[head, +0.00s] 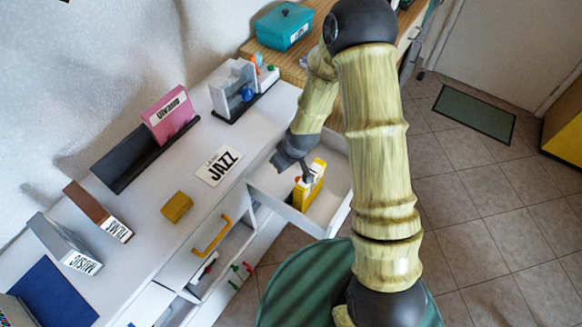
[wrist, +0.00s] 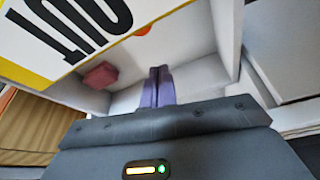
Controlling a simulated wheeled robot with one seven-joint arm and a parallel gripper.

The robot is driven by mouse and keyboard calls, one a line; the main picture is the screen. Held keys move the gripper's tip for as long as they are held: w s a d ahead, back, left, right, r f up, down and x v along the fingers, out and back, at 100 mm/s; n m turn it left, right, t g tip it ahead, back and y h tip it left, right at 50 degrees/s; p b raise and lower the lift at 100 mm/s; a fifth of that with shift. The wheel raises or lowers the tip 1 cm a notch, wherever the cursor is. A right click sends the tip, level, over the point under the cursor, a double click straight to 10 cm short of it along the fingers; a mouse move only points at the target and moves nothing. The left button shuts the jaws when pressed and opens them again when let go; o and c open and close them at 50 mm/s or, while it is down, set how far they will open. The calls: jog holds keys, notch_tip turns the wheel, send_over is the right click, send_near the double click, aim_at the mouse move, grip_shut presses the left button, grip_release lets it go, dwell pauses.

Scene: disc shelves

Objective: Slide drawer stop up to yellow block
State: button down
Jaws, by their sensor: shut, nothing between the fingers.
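A yellow box-like piece with a white lettered face (head: 310,186) stands upright in the open drawer (head: 328,209). It fills the upper left of the wrist view (wrist: 60,35) with large black letters. A small mustard-yellow block (head: 176,207) lies on the white cabinet top. A dull red block (wrist: 101,75) sits inside the drawer by the wall in the wrist view. I cannot tell which piece is the drawer stop. My gripper (head: 306,177) reaches down into the drawer beside the yellow piece. Its purple fingers (wrist: 158,78) are shut together with nothing between them.
A card reading JAZZ (head: 219,166) lies on the cabinet top near the drawer. A pink case (head: 170,115) stands in a black holder behind. A yellow handle (head: 211,235) and a partly open compartment are at the front. A teal box (head: 285,27) sits on the wooden counter.

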jog(key=v, duration=1)
jog(key=shift+f, duration=0.1)
jog(key=s+d+r+m+h+p, duration=0.1)
jog(key=s+d+r+m+p, duration=0.2)
jog(key=r, duration=0.6)
jog(key=s+d+r+m+h+p, duration=0.1)
jog(key=s+d+r+m+p, duration=0.3)
jog(key=s+d+r, duration=0.3)
notch_tip(320, 180, up, 2)
jog(key=shift+s+d+r+p, duration=0.2)
jog(key=shift+s+d+p, duration=0.2)
jog(key=shift+s, duration=0.1)
jog(key=shift+w+a, duration=0.1)
jog(key=shift+w, duration=0.05)
dwell(0.4)
